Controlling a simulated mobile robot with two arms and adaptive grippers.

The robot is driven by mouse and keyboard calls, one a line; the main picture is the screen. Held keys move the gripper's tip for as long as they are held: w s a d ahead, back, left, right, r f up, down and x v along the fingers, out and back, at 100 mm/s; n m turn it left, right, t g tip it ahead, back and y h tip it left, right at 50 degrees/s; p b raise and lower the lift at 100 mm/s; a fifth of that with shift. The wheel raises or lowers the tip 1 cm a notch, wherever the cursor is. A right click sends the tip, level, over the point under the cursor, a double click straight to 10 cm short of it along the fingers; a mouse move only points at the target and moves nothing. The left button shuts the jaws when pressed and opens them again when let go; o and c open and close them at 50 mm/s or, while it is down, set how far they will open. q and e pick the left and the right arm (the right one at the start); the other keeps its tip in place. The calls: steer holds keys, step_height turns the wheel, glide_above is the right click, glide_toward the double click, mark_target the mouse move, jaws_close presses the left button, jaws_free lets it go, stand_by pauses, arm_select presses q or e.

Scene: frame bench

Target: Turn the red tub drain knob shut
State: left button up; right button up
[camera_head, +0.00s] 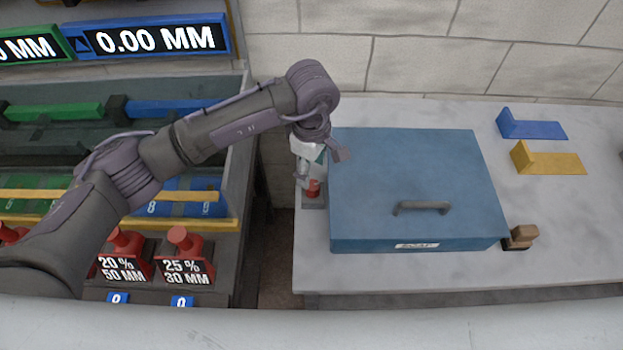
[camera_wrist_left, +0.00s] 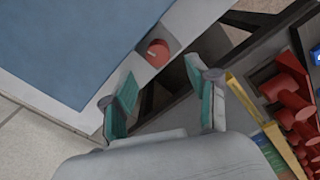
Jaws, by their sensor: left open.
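The red drain knob (camera_head: 313,190) is a small round knob on a grey mount at the left edge of the blue tub (camera_head: 370,225). It also shows in the left wrist view as a red disc with a dark mark (camera_wrist_left: 158,53). My left gripper (camera_head: 308,160) is above and just behind the knob in the head view, partly hidden by my wrist. In the left wrist view its two teal-padded fingers (camera_wrist_left: 160,84) stand wide apart and empty, with the knob beyond their tips, apart from them. My right gripper is not in view.
The tub has a closed blue lid with a grey handle (camera_head: 422,207). A small wooden block (camera_head: 520,237) and blue (camera_head: 530,127) and yellow (camera_head: 548,160) brackets lie to its right. Red fixtures (camera_head: 185,241) stand at left, across a gap from the grey bench.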

mark_target(311, 185)
arm_select(q)
step_height(311, 185, down, 7)
steer(key=shift+w+r+p, duration=0.1)
steer(key=shift+p, duration=0.55)
steer(key=shift+f, duration=0.3)
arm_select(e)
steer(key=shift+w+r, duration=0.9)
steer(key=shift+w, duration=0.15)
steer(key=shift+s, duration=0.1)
arm_select(q)
steer(key=shift+c, duration=0.8)
jaws_close()
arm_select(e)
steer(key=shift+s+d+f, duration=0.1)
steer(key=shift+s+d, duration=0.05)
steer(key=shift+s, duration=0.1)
